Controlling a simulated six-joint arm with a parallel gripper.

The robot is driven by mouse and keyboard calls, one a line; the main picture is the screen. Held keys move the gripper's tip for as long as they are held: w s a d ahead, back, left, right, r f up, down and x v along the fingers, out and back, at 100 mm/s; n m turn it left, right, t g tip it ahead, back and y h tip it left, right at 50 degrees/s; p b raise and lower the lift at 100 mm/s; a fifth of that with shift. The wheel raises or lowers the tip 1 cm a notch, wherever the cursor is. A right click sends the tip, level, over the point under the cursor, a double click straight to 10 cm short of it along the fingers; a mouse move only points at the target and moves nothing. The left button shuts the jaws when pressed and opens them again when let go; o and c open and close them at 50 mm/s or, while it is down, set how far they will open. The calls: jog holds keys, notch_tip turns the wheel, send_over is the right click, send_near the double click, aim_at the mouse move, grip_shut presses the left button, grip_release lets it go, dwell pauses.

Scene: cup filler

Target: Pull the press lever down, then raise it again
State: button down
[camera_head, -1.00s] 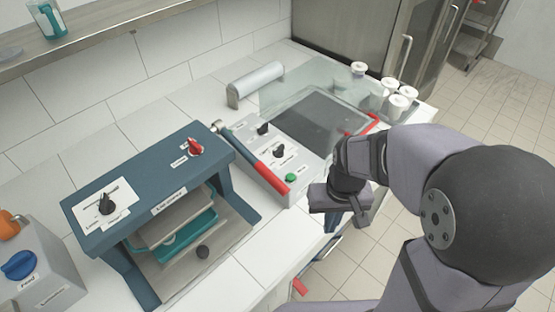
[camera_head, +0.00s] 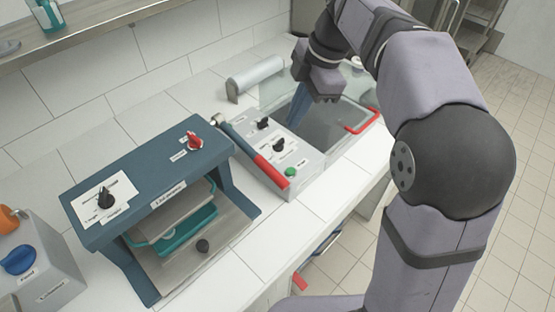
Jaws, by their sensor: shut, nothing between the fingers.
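The lever (camera_head: 236,138) is a blue-grey bar with a long red grip (camera_head: 272,172). It slants from beside the blue press frame (camera_head: 150,178) toward the front, alongside a grey control box (camera_head: 300,160). My gripper (camera_head: 294,122) is shut and empty. Its blue fingers point down over the back of the control box and the left side of a dark recessed panel, to the right of the lever and apart from its red grip. I cannot tell how high the fingertips are above the surface.
A teal tray (camera_head: 190,228) sits inside the press. A grey roll (camera_head: 254,80) lies behind the lever. A grey box with a blue knob (camera_head: 17,260) stands at the left. The white counter in front is clear.

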aim_at(274, 170)
jog(key=shift+s+n+g, duration=0.15)
jog(key=shift+s+n, duration=0.1)
jog(key=shift+n, duration=0.65)
jog(key=shift+s+n+g, duration=0.1)
jog(key=shift+s+n, duration=0.15)
jog(key=shift+n, duration=0.65)
jog(key=shift+s+n+g, duration=0.15)
jog(key=shift+s+n, duration=0.1)
jog(key=shift+n, duration=0.65)
jog(key=shift+f, duration=0.15)
jog(key=p+x, duration=0.4)
jog(key=x, duration=0.9)
jog(key=shift+f+p, duration=0.3)
jog(key=shift+f, duration=0.15)
